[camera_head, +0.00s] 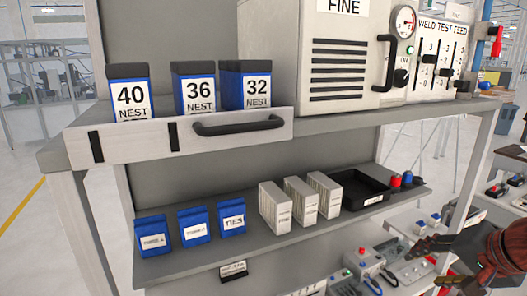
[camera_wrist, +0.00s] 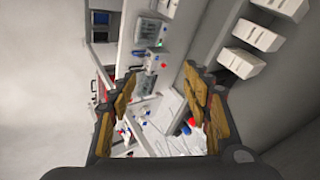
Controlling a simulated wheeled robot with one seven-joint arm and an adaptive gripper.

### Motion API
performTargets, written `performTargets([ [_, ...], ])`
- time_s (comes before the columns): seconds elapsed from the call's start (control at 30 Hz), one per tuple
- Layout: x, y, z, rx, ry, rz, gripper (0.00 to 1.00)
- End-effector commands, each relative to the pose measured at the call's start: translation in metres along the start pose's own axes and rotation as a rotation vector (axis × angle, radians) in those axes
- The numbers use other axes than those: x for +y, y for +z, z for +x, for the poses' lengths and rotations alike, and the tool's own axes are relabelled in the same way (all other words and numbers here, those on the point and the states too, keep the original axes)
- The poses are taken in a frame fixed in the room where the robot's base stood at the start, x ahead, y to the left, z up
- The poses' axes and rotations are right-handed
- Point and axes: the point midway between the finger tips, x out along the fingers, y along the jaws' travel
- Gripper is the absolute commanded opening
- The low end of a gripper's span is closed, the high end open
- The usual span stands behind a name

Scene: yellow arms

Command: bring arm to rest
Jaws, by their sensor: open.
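My gripper (camera_head: 436,263) is at the lower right of the head view, in front of the right end of the shelving. Its dark and orange-brown fingers point left and stand apart. In the wrist view my gripper (camera_wrist: 160,108) is open, with one finger on each side and nothing held between them. Behind the gap, the wrist view shows a lower area with white and blue items. The wrist view is turned sideways. My arm continues out of the head view at the right edge.
The shelving has a middle shelf (camera_head: 262,243) with blue boxes (camera_head: 194,226), white boxes (camera_head: 299,200) and a black tray (camera_head: 358,191). A drawer front with a dark handle (camera_head: 238,125) sits above. A control panel (camera_head: 436,55) stands on top. White boxes (camera_wrist: 257,36) are near my right finger.

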Motion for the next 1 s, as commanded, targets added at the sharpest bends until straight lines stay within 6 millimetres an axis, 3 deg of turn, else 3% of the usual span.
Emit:
performTargets([
  [0.03, 0.012, 0.034, 0.015, -0.029, 0.055, -0.083, 0.49],
  [0.2, 0.051, 0.113, 0.043, -0.087, 0.201, -0.364, 0.49],
  [0.4, 0.077, 0.184, 0.061, -0.132, 0.26, -0.678, 0.49],
  [0.5, 0.079, 0.214, 0.066, -0.151, 0.243, -0.798, 0.49],
  [0.6, 0.069, 0.236, 0.066, -0.159, 0.195, -0.875, 0.49],
  [0.73, 0.054, 0.251, 0.064, -0.159, 0.147, -0.939, 0.49],
  [1.0, 0.049, 0.259, 0.064, -0.167, 0.129, -0.966, 0.49],
])
